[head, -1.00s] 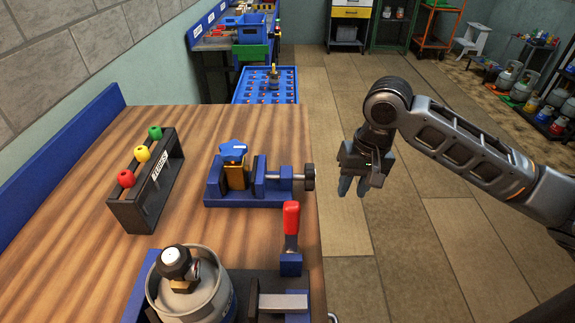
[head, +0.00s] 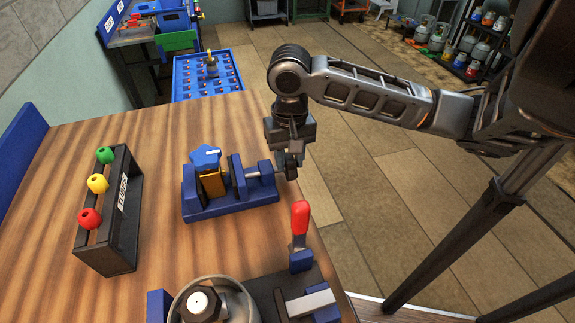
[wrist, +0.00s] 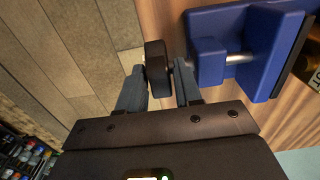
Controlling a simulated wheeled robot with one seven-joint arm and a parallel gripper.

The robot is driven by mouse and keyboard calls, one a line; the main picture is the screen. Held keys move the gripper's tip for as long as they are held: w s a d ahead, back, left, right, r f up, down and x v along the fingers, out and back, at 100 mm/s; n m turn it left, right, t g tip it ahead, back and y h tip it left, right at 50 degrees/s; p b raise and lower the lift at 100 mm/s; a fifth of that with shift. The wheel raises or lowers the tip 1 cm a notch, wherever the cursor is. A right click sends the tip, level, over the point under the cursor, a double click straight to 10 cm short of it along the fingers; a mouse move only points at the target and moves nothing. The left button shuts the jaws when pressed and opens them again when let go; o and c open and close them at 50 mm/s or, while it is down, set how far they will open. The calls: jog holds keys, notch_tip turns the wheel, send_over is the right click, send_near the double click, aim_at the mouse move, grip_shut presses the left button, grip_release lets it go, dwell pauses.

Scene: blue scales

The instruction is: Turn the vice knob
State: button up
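The blue vice (head: 230,192) stands on the wooden bench near its right edge, with a brown-gold block topped by a blue star-shaped piece (head: 206,158) in its jaws. Its black knob (wrist: 157,68) sits at the end of a metal screw and shows edge-on in the wrist view. My gripper (head: 290,170) is at the knob and mostly hides it in the head view. In the wrist view my gripper (wrist: 159,85) has its fingers apart, one on each side of the knob. Whether they touch it is unclear.
A red-handled clamp (head: 300,225) stands just in front of the vice, close to my gripper. A black rack (head: 115,225) with red, yellow and green knobs stands left.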

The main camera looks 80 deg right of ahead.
jog(key=shift+f, duration=1.45)
jog(key=shift+c, duration=0.3)
grip_shut()
